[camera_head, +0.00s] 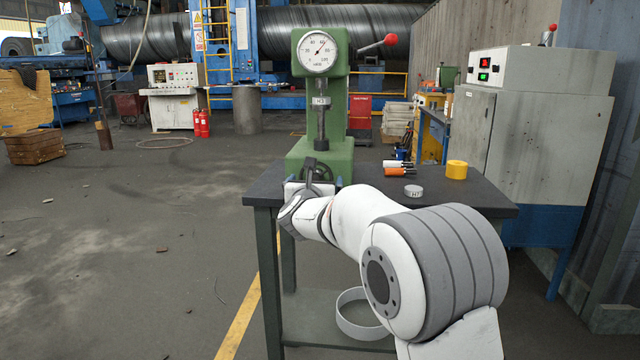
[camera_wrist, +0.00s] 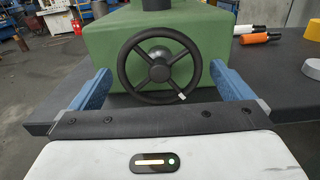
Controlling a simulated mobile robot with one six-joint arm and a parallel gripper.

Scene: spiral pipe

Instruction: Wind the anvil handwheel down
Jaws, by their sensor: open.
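The green hardness tester (camera_head: 321,110) stands on a dark table, with a round dial gauge on its head and a lever with a red knob at its right. Its black handwheel (camera_wrist: 159,64) is on the front of the green base, with spokes, a hub and a small pale mark at the lower right of the rim. In the head view my arm partly covers the handwheel (camera_head: 318,172). My gripper (camera_wrist: 160,88) is open, its blue fingers on either side of the wheel, apart from the rim in the picture. I cannot tell the depth between fingers and wheel.
On the dark table (camera_head: 463,203) to the right lie orange and white-handled tools (camera_head: 396,170), a grey disc marked H7 (camera_head: 413,191) and a yellow cylinder (camera_head: 456,170). A grey control cabinet (camera_head: 525,150) stands behind right. The left floor is mostly open.

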